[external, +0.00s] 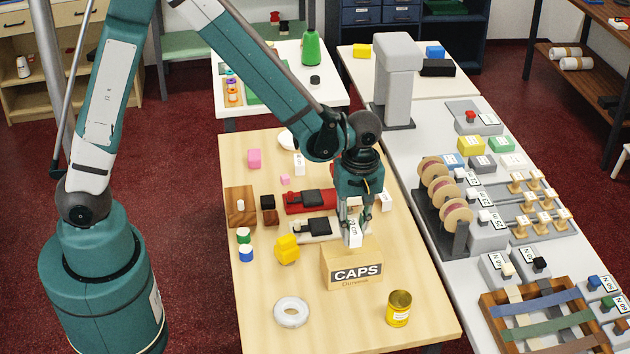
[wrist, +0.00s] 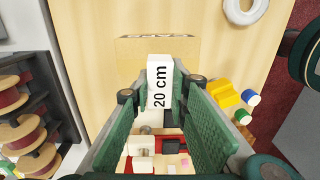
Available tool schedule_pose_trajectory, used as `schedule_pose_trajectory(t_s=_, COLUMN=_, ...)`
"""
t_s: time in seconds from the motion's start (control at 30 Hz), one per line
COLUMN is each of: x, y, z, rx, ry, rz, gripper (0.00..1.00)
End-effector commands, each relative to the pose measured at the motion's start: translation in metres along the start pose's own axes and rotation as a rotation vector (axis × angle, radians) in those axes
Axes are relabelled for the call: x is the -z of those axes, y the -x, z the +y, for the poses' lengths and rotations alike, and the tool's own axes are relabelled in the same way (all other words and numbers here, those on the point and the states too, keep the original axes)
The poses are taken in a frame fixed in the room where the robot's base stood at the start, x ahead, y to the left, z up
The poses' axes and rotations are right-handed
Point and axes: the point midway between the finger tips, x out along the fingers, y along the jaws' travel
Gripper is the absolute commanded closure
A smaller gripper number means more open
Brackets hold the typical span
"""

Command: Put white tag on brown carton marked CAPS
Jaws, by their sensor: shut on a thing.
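The brown carton (external: 341,261) marked CAPS stands on the light wooden table in the external view. Its top also shows in the wrist view (wrist: 130,62), ahead of the fingers. My gripper (external: 354,217) points down at the carton's back edge and is shut on a white tag (external: 355,235). In the wrist view, the tag (wrist: 159,88) reads "20 cm" and sits between the green finger pads of my gripper (wrist: 160,105). The tag's far end overlaps the carton's edge in that view. I cannot tell whether they touch.
A white ring (external: 291,312) and a yellow can (external: 399,308) stand near the front of the table. A yellow block piece (external: 287,250) lies left of the carton. Red (external: 309,202) and pale clamp-like items lie behind. Spools (external: 440,190) stand on the right counter.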

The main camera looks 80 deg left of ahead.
Motion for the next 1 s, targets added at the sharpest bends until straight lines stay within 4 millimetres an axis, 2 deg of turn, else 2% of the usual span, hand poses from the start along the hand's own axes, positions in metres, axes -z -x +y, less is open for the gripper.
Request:
schedule_pose_trajectory(t_s=0.23, x=0.000, y=-0.006, z=0.001, rx=0.000, ry=0.000, rz=0.000, gripper=0.88)
schedule_pose_trajectory(t_s=0.6, x=0.000, y=-0.038, z=0.002, rx=0.000, ry=0.000, rz=0.000, gripper=0.88)
schedule_pose_trajectory(t_s=1.0, x=0.000, y=-0.042, z=0.002, rx=0.000, ry=0.000, rz=0.000, gripper=0.88)
